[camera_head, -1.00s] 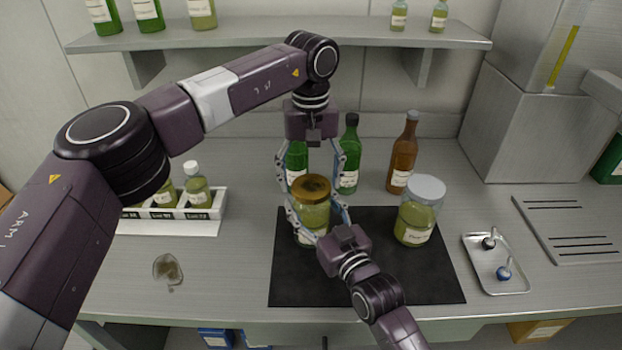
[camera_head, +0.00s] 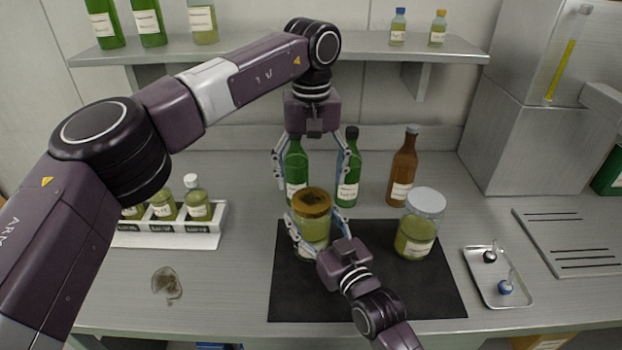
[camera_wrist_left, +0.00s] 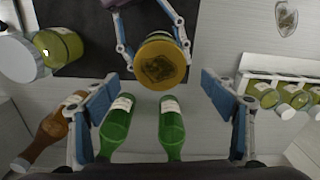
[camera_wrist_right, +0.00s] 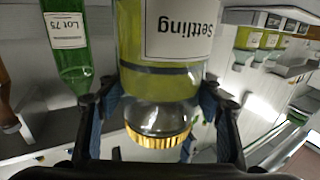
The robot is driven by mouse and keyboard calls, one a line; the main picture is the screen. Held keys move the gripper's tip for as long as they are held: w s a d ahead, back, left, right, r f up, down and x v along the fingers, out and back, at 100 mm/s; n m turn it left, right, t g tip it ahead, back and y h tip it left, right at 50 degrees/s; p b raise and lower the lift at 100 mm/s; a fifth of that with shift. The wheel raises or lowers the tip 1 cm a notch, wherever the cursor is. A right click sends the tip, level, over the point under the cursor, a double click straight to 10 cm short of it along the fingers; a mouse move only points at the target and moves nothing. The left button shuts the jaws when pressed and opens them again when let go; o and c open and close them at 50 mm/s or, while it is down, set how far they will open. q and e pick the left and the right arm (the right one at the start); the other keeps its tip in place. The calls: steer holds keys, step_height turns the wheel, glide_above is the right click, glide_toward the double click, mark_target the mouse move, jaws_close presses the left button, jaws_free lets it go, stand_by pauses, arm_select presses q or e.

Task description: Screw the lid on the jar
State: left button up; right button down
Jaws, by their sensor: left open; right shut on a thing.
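A jar (camera_head: 312,228) of yellow-green contents with a white label stands upright on the black mat. A gold-brown lid (camera_head: 312,201) sits on its mouth; it also shows in the left wrist view (camera_wrist_left: 161,63). The right wrist view shows the jar's label (camera_wrist_right: 180,30) and the lid's ribbed gold edge (camera_wrist_right: 158,138). How tight the lid is cannot be told. My right gripper (camera_head: 318,229) is shut on the jar's body from the front. My left gripper (camera_head: 315,190) points down above the lid, fingers spread and empty, apart from it.
A second jar with a pale lid (camera_head: 420,225) stands at the mat's right. Green bottles (camera_head: 348,180) and a brown bottle (camera_head: 402,170) stand behind. A metal tray (camera_head: 520,297) lies right, a white bottle rack (camera_head: 185,227) left. A shelf (camera_head: 250,53) spans above.

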arm_select(q)
steer(key=n, duration=0.4)
steer(key=shift+r+n, duration=0.25)
steer(key=shift+n, duration=0.05)
steer(key=n, duration=0.3)
steer(key=shift+r+n, duration=0.2)
steer(key=shift+n, duration=0.2)
steer(key=n, duration=0.3)
steer(key=shift+r+n, duration=0.2)
steer(key=shift+n, duration=0.2)
steer(key=n, duration=0.3)
steer(key=shift+r+n, duration=0.15)
steer(key=shift+n, duration=0.15)
steer(key=n, duration=0.3)
steer(key=shift+r+n, duration=0.25)
steer(key=shift+n, duration=0.15)
steer(key=n, duration=0.3)
steer(key=shift+r+n, duration=0.2)
steer(key=shift+n, duration=0.2)
steer(key=n, duration=0.6)
steer(key=shift+r+n, duration=0.35)
steer(key=shift+n, duration=0.05)
